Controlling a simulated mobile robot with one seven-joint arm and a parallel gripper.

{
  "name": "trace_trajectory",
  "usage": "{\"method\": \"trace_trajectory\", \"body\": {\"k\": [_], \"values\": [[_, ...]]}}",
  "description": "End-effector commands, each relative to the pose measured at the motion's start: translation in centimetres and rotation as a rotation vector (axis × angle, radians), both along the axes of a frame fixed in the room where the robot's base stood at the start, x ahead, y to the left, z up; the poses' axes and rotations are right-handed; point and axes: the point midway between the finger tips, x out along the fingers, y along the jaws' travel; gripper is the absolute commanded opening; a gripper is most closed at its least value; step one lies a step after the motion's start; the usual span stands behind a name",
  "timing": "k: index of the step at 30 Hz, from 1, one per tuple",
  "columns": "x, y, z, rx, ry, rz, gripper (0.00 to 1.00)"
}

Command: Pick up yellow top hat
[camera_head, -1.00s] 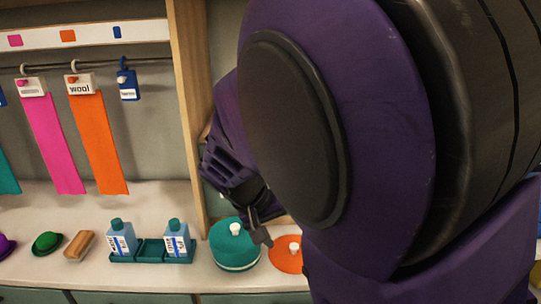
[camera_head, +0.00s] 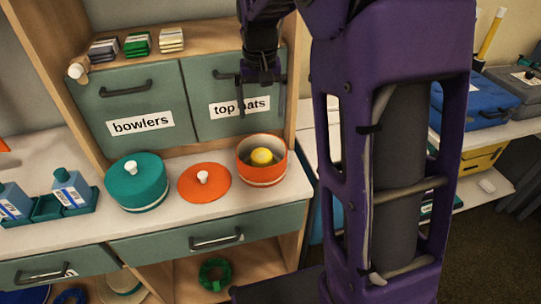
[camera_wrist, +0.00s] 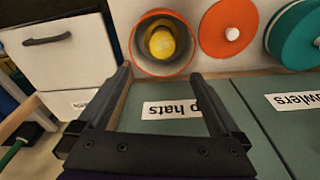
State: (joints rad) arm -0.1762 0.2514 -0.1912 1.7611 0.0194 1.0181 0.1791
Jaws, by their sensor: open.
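A yellow top hat (camera_head: 262,156) sits inside an open orange round box (camera_head: 262,178) on the white counter. Only its rounded yellow part shows in the head view; the box wall hides the rest. In the wrist view the hat (camera_wrist: 162,43) lies within the orange box (camera_wrist: 137,45), beyond my fingertips. My gripper (camera_head: 254,106) points down, open and empty, in front of the cupboard door labelled "top hats", above the box. In the wrist view the two fingers of my gripper (camera_wrist: 161,76) are spread apart, with the box beyond the gap between them.
An orange lid (camera_head: 204,183) with a white knob lies left of the box. A lidded teal round box (camera_head: 136,182) stands farther left. Cupboard doors labelled "bowlers" (camera_head: 140,123) and "top hats" (camera_head: 239,107) rise behind. A wooden upright stands close right of the box.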

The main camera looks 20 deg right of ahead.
Motion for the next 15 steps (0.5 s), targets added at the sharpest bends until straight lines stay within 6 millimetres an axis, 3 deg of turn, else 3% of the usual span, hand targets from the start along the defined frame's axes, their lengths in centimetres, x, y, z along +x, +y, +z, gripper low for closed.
{"method": "trace_trajectory", "body": {"k": [5,15], "values": [[0.3,-0.2,-1.3,0.01,-0.002,-0.001,1.0],[1.1,-0.3,-8.7,0.008,0.002,0.0,1.0]]}}
